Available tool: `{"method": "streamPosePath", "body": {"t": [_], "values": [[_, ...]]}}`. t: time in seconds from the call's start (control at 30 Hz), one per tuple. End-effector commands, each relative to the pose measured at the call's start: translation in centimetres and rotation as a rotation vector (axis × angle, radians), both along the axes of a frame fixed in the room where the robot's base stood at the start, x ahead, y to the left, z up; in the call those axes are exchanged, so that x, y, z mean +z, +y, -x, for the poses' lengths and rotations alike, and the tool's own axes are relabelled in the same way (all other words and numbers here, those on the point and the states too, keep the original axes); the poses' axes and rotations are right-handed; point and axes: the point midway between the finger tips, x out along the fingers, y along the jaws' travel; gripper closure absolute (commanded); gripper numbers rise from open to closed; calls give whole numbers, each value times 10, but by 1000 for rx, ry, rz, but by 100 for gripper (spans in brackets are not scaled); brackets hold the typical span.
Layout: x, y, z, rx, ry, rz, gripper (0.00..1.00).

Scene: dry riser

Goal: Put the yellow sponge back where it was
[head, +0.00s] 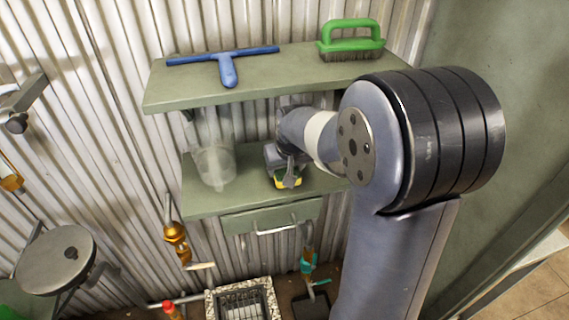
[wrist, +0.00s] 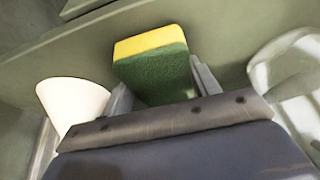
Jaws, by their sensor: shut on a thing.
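The yellow sponge (wrist: 152,60) has a yellow layer and a dark green scouring layer. In the wrist view it stands between the two fingers of my gripper (wrist: 155,85), which is shut on it. In the head view the sponge (head: 288,182) shows just below my gripper (head: 287,172), at the front part of the lower green shelf (head: 225,205). I cannot tell whether the sponge touches the shelf. My arm hides part of the shelf to the right.
A clear container (head: 214,160) stands left of my gripper on the lower shelf. The upper shelf (head: 200,92) above holds a blue squeegee (head: 226,62) and a green brush (head: 350,40). A drawer (head: 270,217) with a handle is below. A white cone-like object (wrist: 72,102) is close to the left finger.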

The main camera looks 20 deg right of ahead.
Motion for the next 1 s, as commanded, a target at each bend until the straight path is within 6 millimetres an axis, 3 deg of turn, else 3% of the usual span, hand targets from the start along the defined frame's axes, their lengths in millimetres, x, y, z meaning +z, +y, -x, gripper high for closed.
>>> {"method": "streamPosePath", "body": {"t": [0.1, 0.6, 0.63, 0.9, 1.0], "values": [[0, 0, -15, 0, 1, 0, 67], [-11, 0, -13, 0, 0, 0, 67], [-11, 0, -13, 0, 0, 0, 41], [-11, 0, -12, 0, 2, 1, 20], [-11, -1, -12, 0, 2, 1, 20]]}}
